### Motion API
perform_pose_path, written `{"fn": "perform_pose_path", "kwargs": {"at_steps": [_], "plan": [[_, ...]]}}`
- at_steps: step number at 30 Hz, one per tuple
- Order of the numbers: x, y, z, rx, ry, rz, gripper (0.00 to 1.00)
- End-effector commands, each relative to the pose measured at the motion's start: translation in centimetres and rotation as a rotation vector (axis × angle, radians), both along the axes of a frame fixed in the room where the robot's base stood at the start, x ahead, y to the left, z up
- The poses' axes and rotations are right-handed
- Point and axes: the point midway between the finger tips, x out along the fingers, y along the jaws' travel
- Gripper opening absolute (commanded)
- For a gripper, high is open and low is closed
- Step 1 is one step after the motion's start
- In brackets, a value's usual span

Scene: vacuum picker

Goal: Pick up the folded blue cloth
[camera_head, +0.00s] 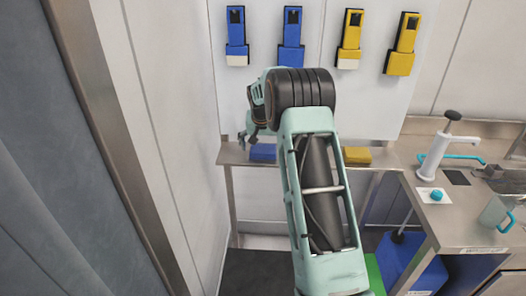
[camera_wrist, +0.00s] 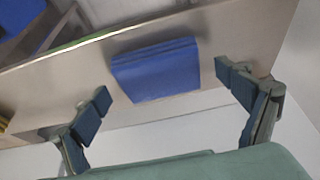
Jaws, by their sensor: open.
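The folded blue cloth (camera_head: 263,152) lies on a narrow steel shelf (camera_head: 232,156) against the back wall, left of my arm in the head view. In the wrist view the cloth (camera_wrist: 156,70) shows as a flat blue stack, close to and between the lines of my two fingers. My gripper (camera_wrist: 165,90) is open and empty, with one finger on each side and a gap to the cloth. In the head view my gripper (camera_head: 246,134) is partly hidden behind my wrist, just left of the cloth and near it.
A folded yellow cloth (camera_head: 357,156) lies further right on the shelf. Two blue holders (camera_head: 291,38) and two yellow ones (camera_head: 402,45) hang on the wall panel above. At right a steel counter (camera_head: 462,222) carries a white pump dispenser (camera_head: 437,150) and a mug (camera_head: 494,213). A blue bin (camera_head: 408,262) stands below.

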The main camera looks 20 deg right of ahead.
Motion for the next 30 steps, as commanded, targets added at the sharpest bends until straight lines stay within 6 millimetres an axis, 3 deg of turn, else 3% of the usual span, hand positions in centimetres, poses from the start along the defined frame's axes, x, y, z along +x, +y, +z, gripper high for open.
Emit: {"fn": "perform_pose_path", "kwargs": {"at_steps": [4,16,25,30], "plan": [[0.0,0.0,0.0,0.0,-0.001,0.0,0.92],[0.0,0.0,0.1,0.0,-0.001,0.0,0.48],[0.0,0.0,0.3,-0.001,-0.002,0.0,0.48],[0.1,0.0,1.7,-0.001,-0.005,-0.001,0.48]]}}
